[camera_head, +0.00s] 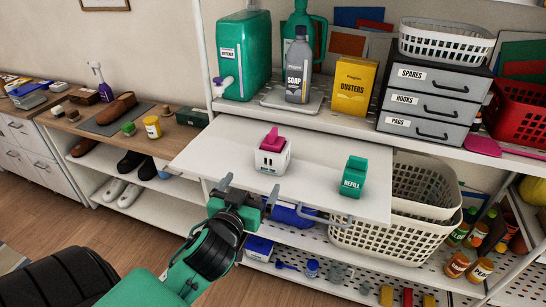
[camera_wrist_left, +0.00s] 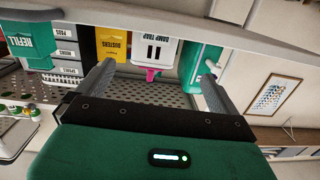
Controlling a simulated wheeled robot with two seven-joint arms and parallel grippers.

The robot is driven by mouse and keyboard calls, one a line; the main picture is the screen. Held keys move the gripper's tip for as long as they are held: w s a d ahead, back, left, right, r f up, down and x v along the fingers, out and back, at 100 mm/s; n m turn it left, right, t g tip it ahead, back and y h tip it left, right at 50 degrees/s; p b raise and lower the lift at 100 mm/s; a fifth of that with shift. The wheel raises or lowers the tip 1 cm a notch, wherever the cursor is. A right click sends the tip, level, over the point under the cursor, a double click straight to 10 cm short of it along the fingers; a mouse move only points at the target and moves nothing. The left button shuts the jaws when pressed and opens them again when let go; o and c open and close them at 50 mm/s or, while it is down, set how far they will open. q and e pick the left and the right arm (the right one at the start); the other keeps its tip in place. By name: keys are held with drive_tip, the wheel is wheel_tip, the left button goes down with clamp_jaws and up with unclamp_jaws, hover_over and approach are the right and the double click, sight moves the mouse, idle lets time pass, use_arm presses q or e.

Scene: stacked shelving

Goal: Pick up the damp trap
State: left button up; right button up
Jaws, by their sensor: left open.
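The damp trap (camera_head: 267,164) is a small white box with a pink top. It stands upright on the white pull-out board (camera_head: 215,150). My left gripper (camera_head: 249,190) is open and empty at the front edge of the board, just in front of the damp trap and apart from it. In the left wrist view, which is upside down, the damp trap (camera_wrist_left: 152,48) shows beyond and between the spread fingers (camera_wrist_left: 157,80), with its label facing me. My right gripper is in neither view.
A green refill box (camera_head: 353,177) stands on the board to the right. The shelf above holds a green softener jug (camera_head: 245,60), a grey soap bottle (camera_head: 298,72), a yellow dusters box (camera_head: 355,85) and grey drawers (camera_head: 432,98). A handle bar (camera_head: 325,220) runs along the board's front.

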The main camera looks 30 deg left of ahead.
sight(270, 150)
use_arm(q)
drive_tip(key=shift+t, duration=0.4)
drive_tip(key=x, duration=0.3)
drive_tip(key=r+b+x, duration=0.1)
drive_tip(key=x, duration=0.1)
drive_tip(key=r+x, duration=0.1)
drive_tip(key=x, duration=0.2)
drive_tip(key=shift+w+a+b, duration=0.1)
drive_tip(key=shift+w+b, duration=0.2)
drive_tip(key=shift+w, duration=0.05)
drive_tip(key=w+p, duration=0.1)
drive_tip(key=w, duration=0.1)
drive_tip(key=w+r+p, duration=0.1)
drive_tip(key=w, duration=0.1)
drive_tip(key=shift+w+a+p, duration=0.2)
drive_tip(key=shift+w+p, duration=0.1)
drive_tip(key=shift+w+a+f, duration=0.1)
drive_tip(key=shift+w+f, duration=0.05)
drive_tip(key=shift+w, duration=0.3)
drive_tip(key=c, duration=1)
drive_tip(key=shift+c, duration=0.5)
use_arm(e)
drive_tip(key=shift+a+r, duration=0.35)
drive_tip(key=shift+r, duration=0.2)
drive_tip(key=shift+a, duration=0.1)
